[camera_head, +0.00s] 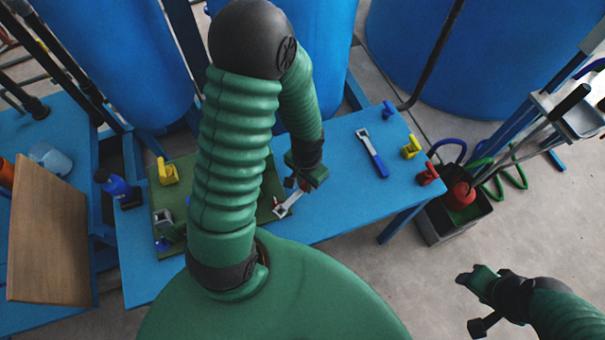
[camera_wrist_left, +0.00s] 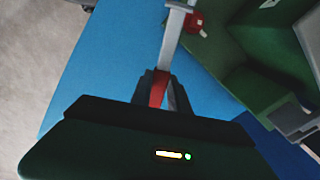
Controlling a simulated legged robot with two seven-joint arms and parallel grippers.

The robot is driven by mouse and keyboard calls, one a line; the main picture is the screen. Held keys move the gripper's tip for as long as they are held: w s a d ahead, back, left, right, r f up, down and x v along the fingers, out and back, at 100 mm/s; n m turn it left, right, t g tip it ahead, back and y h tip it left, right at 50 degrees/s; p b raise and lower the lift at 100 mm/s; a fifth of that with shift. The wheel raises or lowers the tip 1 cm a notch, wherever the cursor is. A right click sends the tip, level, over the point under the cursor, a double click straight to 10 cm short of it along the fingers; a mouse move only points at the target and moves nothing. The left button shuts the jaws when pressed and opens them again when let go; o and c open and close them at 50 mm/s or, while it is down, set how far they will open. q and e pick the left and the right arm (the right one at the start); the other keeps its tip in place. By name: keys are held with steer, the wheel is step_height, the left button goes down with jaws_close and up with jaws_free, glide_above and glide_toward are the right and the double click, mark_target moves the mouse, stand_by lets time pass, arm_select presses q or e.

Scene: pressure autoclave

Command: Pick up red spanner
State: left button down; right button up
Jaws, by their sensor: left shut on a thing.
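The red spanner (camera_head: 287,206) has a grey metal head and shaft and a red handle. My left gripper (camera_head: 304,182) is shut on it over the blue table. In the left wrist view the red handle (camera_wrist_left: 158,88) sits between the fingers of my left gripper (camera_wrist_left: 163,92), with the grey shaft pointing away. I cannot tell whether the spanner touches the table. My right gripper (camera_head: 472,302) is at the lower right, over the floor, apart from the table, with its fingers spread and empty.
A blue-handled spanner (camera_head: 372,153) lies on the blue table (camera_head: 335,205). Blue, yellow (camera_head: 411,147) and red (camera_head: 428,174) valve-like pieces stand along its right edge. Large blue tanks (camera_head: 420,50) stand behind. A black bin (camera_head: 450,218) stands at right.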

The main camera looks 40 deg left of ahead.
arm_select(q)
steer(key=s+d, duration=0.1)
steer(key=d, duration=0.1)
steer(key=s+d, duration=0.1)
steer(key=d, duration=0.1)
steer(key=s+d, duration=0.1)
steer(key=shift+s+d+r+b, duration=0.1)
steer(key=shift+d+r+b, duration=0.1)
steer(key=shift+d+b, duration=0.2)
steer(key=d+p, duration=0.1)
steer(key=p, duration=0.2)
steer(key=s+d+r+p, duration=0.1)
steer(key=p, duration=0.3)
steer(key=shift+s+d+r+p, duration=0.2)
steer(key=shift+d+p, duration=0.1)
steer(key=shift+s+d+f+p, duration=0.1)
steer(key=shift+s+d+p, duration=0.1)
steer(key=shift+p, duration=0.2)
steer(key=shift+s+d+f, duration=0.2)
steer(key=shift+s+d, duration=0.05)
steer(key=shift+d, duration=0.35)
steer(key=shift+s+d, duration=0.25)
steer(key=shift+d, duration=0.2)
